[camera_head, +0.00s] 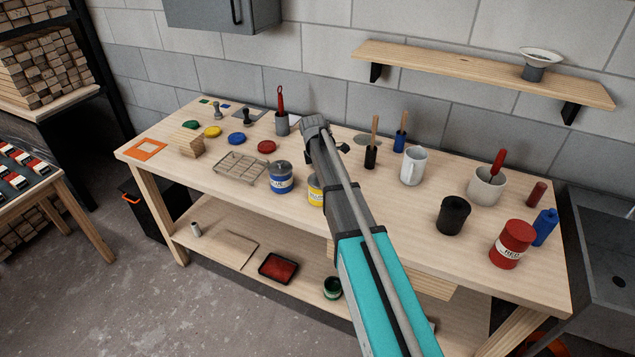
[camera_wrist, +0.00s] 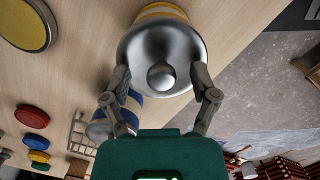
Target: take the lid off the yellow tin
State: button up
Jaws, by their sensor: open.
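The yellow tin (camera_head: 314,191) stands on the workbench, partly hidden behind my arm. In the wrist view its yellow side (camera_wrist: 160,11) shows past the silver lid (camera_wrist: 140,45). The lid is round and shiny, with a round knob in the middle, and it sits on the tin. My gripper (camera_wrist: 161,76) is open, with one finger on each side of the lid's near part and the knob between them. I cannot tell whether the fingers touch the lid. In the head view my arm hides the lid and the fingers.
A blue tin (camera_head: 281,178) stands close to the left of the yellow tin. A wire rack (camera_head: 240,168), a red disc (camera_head: 266,147) and a blue disc (camera_head: 236,139) lie further left. A black brush pot (camera_head: 371,156) and white mug (camera_head: 413,167) stand to the right.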

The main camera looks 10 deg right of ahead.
dwell(0.4)
jog(key=c, duration=1)
